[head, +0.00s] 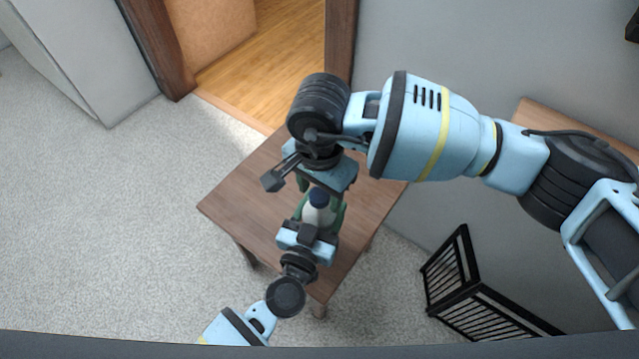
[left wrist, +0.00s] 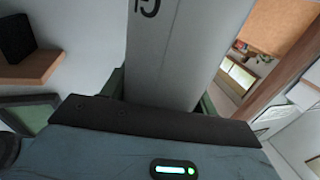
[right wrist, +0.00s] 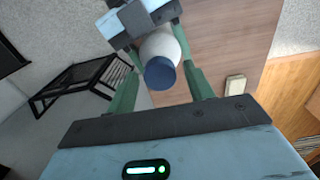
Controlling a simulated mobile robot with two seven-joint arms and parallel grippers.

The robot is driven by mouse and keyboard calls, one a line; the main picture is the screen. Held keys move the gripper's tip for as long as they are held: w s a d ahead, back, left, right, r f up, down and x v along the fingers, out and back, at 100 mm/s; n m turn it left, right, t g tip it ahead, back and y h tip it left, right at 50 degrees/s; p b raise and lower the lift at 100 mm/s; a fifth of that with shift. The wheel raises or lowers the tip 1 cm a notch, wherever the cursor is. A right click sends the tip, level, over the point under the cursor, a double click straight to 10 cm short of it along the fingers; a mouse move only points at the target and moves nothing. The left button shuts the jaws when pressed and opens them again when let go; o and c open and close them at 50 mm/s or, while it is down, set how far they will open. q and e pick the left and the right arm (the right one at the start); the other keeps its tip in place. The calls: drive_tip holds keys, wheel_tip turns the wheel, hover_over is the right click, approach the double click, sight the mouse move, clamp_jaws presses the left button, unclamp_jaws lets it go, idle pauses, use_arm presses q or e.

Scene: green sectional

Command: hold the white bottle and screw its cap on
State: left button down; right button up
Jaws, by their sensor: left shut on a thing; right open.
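The white bottle (head: 317,214) is held above the wooden table, and its side with a dark marking fills the middle of the left wrist view (left wrist: 170,65). A dark blue cap (right wrist: 160,75) sits on top of the bottle; how tightly it is screwed on cannot be told. My left gripper (head: 319,215) is shut on the bottle, its green fingers on either side of the body. My right gripper (right wrist: 160,72) is open above the bottle. Its green fingers stand on both sides of the cap with gaps between; the head view partly hides them.
The wooden table (head: 235,202) has bare surface around the held bottle. A small pale box (right wrist: 235,85) shows near the table's edge in the right wrist view. A black slatted rack (head: 480,290) stands on the carpet at right. A doorway lies behind the table.

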drive_tip(key=c, duration=1)
drive_tip(key=o, duration=1.2)
drive_tip(key=shift+c, duration=0.2)
wheel_tip(320, 180, up, 12)
use_arm(q)
drive_tip(key=shift+c, duration=1.6)
unclamp_jaws()
